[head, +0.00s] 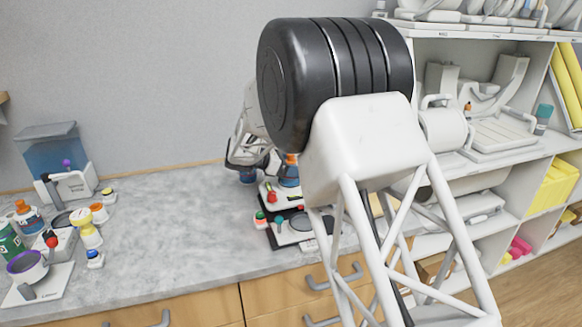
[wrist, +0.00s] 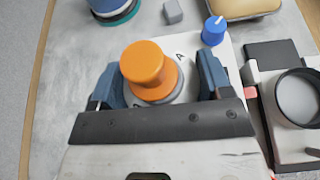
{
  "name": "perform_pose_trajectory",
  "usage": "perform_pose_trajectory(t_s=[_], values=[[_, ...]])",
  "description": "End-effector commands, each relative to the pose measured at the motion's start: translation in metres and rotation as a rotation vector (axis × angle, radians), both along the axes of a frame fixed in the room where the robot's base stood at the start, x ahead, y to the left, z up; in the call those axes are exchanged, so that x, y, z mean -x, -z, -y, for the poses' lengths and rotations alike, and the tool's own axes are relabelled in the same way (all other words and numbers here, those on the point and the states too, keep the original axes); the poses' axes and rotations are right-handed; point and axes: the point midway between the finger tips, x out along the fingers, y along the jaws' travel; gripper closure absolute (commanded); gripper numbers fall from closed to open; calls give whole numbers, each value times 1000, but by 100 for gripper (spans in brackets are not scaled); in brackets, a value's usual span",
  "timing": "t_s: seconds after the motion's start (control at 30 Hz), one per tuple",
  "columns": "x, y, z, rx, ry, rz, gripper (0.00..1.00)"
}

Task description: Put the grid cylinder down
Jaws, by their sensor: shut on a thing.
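The grid cylinder (wrist: 150,68) shows in the wrist view as an orange, flanged, knob-topped cylinder with a grey ring at its base. My gripper (wrist: 158,84) is shut on it, with one blue-grey finger at each side. The white surface marked with letters shows just beyond the cylinder; whether the cylinder touches it I cannot tell. In the head view my gripper (head: 262,162) is low over the back of the counter, partly hidden by my arm. An orange top (head: 291,159) shows right beside it there.
A white device with a blue knob (wrist: 214,30) is close to the right finger. A black-and-white device with a round dish (wrist: 298,95) stands further right. A teal-based round thing (wrist: 115,10) is beyond. The grey counter (head: 170,220) is clear left of my gripper; bottles and a cup (head: 27,265) crowd its left end.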

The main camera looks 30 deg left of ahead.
Motion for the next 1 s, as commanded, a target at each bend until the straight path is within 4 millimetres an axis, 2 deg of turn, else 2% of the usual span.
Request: perform_pose_trajectory(t_s=[0.63, 0.67, 0.7, 0.8, 1.0], values=[[0, 7, 0, -1, -1, 1, 61], [0, 8, 0, -1, -1, 1, 25], [0, 7, 0, -1, -1, 1, 19], [0, 8, 0, -1, -1, 1, 4], [0, 8, 0, -1, -1, 1, 2]])
